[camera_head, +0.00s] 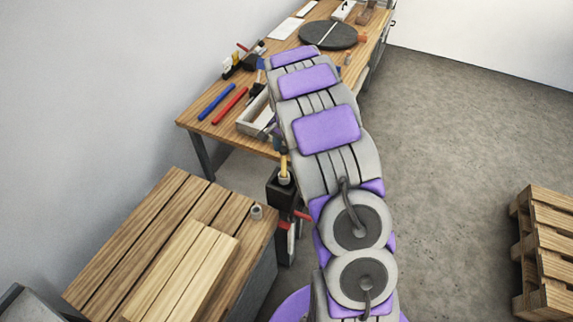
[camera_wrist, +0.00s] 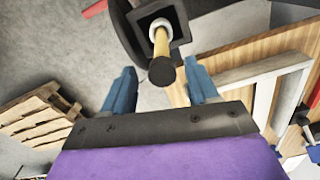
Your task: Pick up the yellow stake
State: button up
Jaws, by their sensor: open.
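The yellow stake (camera_head: 284,167) stands upright in a pale collar in a black square holder (camera_head: 281,193), beside the near end of the workbench. In the wrist view the stake (camera_wrist: 161,44) points toward the camera, its dark round end nearest. The holder (camera_wrist: 143,13) is behind it. My gripper (camera_wrist: 160,69) is open, with its two blue fingers apart. The stake's dark end shows between the fingertips in the picture; I see no finger touching it. In the head view my arm hides most of the gripper.
The workbench (camera_head: 205,128) carries a blue bar (camera_head: 216,101), a red bar (camera_head: 231,105), a pale tray (camera_head: 245,126) and a dark disc (camera_head: 328,34). A slatted wooden bench (camera_head: 125,237) with boards is at lower left. Wooden pallets (camera_head: 548,240) stand at right. Floor between is clear.

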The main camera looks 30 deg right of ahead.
aim_at(284, 165)
jog(key=shift+a+f, duration=0.8)
jog(key=shift+f, duration=0.2)
jog(key=shift+a, duration=0.2)
jog(key=shift+d, duration=0.9)
jog(key=c, duration=0.5)
jog(key=shift+c, duration=0.8)
jog(key=shift+a, duration=0.7)
grip_shut()
jog(key=shift+d, duration=0.15)
